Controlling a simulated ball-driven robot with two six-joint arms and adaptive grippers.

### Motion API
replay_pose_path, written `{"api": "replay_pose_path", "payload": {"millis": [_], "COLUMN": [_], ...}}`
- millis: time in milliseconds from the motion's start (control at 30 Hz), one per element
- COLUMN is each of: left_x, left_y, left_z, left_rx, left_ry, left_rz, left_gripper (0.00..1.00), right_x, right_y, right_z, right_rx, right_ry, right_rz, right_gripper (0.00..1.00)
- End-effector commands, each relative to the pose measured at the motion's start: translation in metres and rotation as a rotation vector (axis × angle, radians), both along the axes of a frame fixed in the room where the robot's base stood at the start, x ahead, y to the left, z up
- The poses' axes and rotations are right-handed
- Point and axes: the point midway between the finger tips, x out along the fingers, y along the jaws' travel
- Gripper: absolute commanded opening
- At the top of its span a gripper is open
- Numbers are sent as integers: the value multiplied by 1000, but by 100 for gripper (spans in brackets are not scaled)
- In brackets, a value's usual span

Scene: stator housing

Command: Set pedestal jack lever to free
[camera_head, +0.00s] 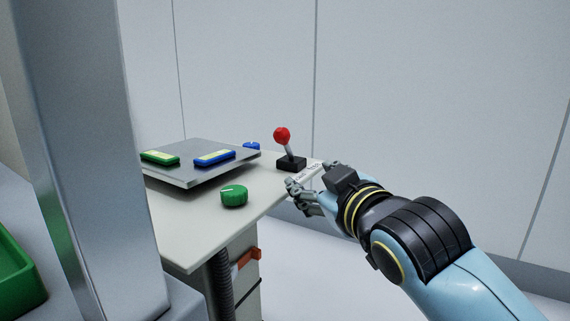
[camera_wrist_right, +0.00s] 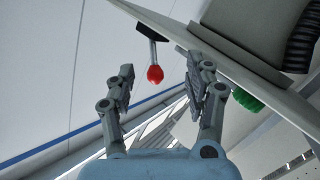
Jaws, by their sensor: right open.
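A lever with a red ball knob (camera_head: 282,135) and a grey shaft rises from a black base (camera_head: 291,163) at the table's far right corner. Its shaft leans slightly left in the head view. My right gripper (camera_head: 308,178) is open and empty, to the right of the lever and lower than the knob, apart from it. In the right wrist view the red knob (camera_wrist_right: 155,74) appears between the open fingers (camera_wrist_right: 161,68), beyond their tips. A white label with dark text (camera_head: 306,173) lies beside the base, partly hidden by my fingers. My left gripper is out of view.
An orange part (camera_head: 248,257) shows below the tabletop. A grey column (camera_head: 88,150) blocks the left.

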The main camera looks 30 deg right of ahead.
Motion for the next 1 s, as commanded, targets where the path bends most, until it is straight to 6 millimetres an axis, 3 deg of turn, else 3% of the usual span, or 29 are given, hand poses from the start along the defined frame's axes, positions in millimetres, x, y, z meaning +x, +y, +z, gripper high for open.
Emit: {"api": "replay_pose_path", "payload": {"millis": [100,200,367,700,1000], "left_x": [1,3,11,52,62], "left_y": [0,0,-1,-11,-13], "left_z": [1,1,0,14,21], "left_rx": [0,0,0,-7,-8], "left_ry": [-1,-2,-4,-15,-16], "left_rz": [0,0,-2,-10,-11], "left_gripper": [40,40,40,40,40], "right_x": [11,19,44,106,121], "right_y": [3,4,0,-9,-12], "right_z": [24,30,30,28,30], "right_rx": [-35,-48,-51,-48,-48], "right_ry": [-88,-116,-121,-116,-116], "right_rz": [12,18,19,20,19], "right_gripper": [53,53,53,53,53]}}
